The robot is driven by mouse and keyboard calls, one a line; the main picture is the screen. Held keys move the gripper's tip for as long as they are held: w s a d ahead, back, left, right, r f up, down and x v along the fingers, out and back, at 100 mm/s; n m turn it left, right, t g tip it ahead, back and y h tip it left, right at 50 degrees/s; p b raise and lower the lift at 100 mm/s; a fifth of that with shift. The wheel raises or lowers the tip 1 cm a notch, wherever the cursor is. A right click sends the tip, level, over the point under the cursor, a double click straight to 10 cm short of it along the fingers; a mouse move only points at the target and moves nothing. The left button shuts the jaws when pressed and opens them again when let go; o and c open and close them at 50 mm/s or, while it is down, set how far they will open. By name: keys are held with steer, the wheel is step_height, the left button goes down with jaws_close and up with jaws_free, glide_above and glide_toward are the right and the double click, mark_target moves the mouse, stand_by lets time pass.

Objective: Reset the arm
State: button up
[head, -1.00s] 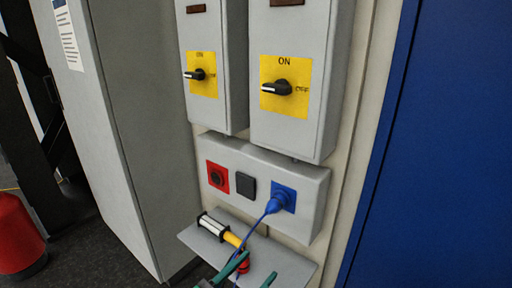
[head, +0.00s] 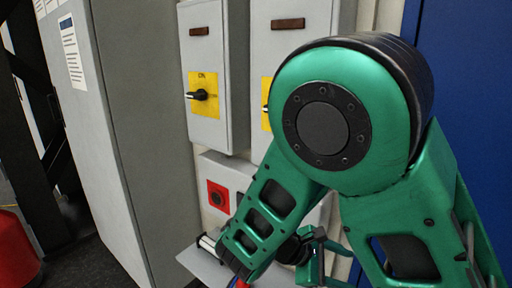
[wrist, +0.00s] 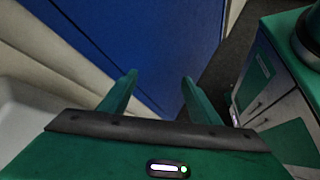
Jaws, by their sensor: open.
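My green arm fills the right half of the head view, bent at a large round joint. My gripper (head: 318,262) shows low in that view, partly behind the arm. In the wrist view the two fingers of my gripper (wrist: 158,88) stand wide apart with nothing between them. The gripper is open and empty, facing a blue surface (wrist: 115,40) and pale wall.
Two grey switch boxes, left (head: 206,40) and right (head: 292,12), hang above a panel with a red socket (head: 217,196). The arm hides the blue plug's place and most of the shelf (head: 190,262). A grey cabinet (head: 150,130) stands left; a red object (head: 14,250) is at the far left.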

steer(key=s+d+r+m+g+y, duration=0.2)
steer(key=s+d+r+m+y, duration=0.15)
steer(key=s+d+m, duration=0.45)
steer(key=s+d+r+m+g+y, duration=0.2)
steer(key=s+d+m+y, duration=0.3)
steer(key=d, duration=0.5)
steer(key=s+r+m+t+y, duration=0.2)
steer(key=s+r+m, duration=0.1)
steer(key=s+m, duration=0.3)
steer(key=shift+d+m+y, duration=0.3)
steer(key=shift+m+y, duration=0.05)
steer(key=shift+m, duration=0.25)
steer(key=shift+w+f, duration=0.2)
steer(key=shift+w, duration=0.4)
